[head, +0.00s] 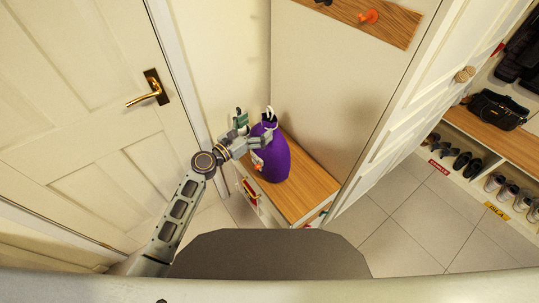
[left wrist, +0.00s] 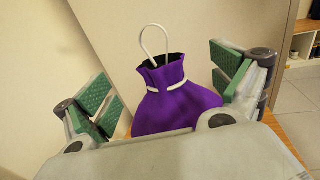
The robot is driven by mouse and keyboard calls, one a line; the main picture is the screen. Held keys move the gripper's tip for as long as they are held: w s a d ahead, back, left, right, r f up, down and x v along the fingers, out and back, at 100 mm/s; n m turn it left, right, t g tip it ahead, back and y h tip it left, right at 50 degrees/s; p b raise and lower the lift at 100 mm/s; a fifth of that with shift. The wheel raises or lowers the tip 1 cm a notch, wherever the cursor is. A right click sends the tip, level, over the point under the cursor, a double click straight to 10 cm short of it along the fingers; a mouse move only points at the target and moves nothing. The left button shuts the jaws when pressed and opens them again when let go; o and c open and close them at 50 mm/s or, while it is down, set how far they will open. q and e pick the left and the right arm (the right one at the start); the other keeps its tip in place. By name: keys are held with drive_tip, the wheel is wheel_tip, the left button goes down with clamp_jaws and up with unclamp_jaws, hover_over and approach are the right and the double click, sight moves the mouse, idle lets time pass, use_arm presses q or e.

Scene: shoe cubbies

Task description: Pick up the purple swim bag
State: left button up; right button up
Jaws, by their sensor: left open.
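The purple swim bag (head: 272,157) stands upright on a low wooden-topped cabinet in the head view. It has a gathered neck with a white cord, and a white loop rises from its top. In the left wrist view the bag (left wrist: 178,100) sits between the green-padded fingers, its lower part hidden by the gripper body. My left gripper (head: 254,124) is at the bag's neck, coming from the left. In the left wrist view my left gripper (left wrist: 165,85) is open, with a gap on each side of the neck. My right gripper is not in view.
The cabinet's wooden top (head: 310,187) is clear on the near right. A white door with a brass handle (head: 148,92) is at the left. A wall board with an orange peg (head: 368,16) is above. An open door (head: 432,75) stands right, with shoe cubbies (head: 475,170) beyond.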

sight(269, 117)
use_arm(q)
drive_tip(key=shift+w+d, duration=0.7)
drive_tip(key=shift+b+x, duration=0.3)
drive_tip(key=shift+x, duration=1.95)
drive_tip(key=shift+w+r, duration=0.1)
drive_tip(key=shift+r, duration=0.05)
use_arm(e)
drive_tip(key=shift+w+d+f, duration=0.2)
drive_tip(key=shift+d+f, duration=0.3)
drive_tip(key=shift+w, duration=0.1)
